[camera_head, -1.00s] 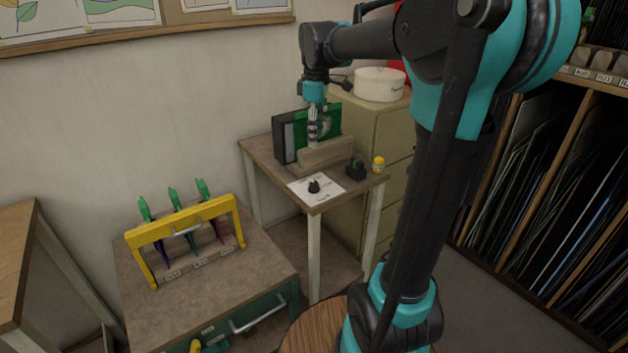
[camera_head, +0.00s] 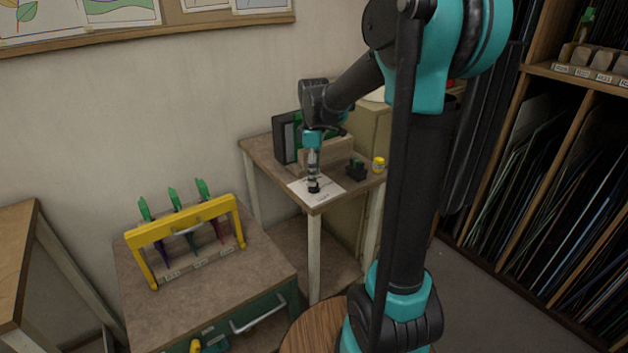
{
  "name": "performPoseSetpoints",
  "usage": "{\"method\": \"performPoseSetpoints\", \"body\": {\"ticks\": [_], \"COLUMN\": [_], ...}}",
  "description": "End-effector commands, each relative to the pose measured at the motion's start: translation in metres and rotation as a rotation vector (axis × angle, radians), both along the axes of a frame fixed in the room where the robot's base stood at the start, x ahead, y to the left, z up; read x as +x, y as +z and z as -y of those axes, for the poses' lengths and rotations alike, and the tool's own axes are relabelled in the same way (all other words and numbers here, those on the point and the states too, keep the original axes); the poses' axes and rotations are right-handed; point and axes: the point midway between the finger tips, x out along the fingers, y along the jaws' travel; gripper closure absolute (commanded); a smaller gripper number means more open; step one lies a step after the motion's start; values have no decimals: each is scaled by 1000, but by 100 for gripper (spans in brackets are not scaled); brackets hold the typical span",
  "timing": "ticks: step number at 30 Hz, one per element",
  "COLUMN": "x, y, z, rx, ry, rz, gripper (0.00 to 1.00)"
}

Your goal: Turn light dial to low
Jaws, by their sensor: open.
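The light dial (camera_head: 314,189) is a small black knob on a white plate (camera_head: 328,193) near the front corner of the small table. My gripper (camera_head: 313,180) points down right over the dial, its fingertips at or just above the knob. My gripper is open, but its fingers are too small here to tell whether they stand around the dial. The dial's pointer and the marks on the plate are too small to read, and the gripper partly hides the knob.
On the same table stand a black box (camera_head: 280,138), a wooden block (camera_head: 338,152), a small dark item (camera_head: 356,169) and a yellow jar (camera_head: 378,165). A yellow rack (camera_head: 184,222) with green-handled tools stands on the cabinet at left.

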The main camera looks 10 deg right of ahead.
Motion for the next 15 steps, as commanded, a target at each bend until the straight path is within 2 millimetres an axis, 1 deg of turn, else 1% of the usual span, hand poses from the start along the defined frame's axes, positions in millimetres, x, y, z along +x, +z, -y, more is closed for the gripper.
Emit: {"method": "performPoseSetpoints", "body": {"ticks": [1, 3, 6, 9, 15], "x": [0, 1, 0, 0, 0], "y": [-7, -15, -23, -27, -28], "z": [0, 0, 0, 0, 0], "rx": [0, 0, 0, 0, 0], "ry": [0, 0, 0, 0, 0], "rz": [0, 0, 0, 0, 0], "gripper": [52, 52, 52, 52, 52]}}
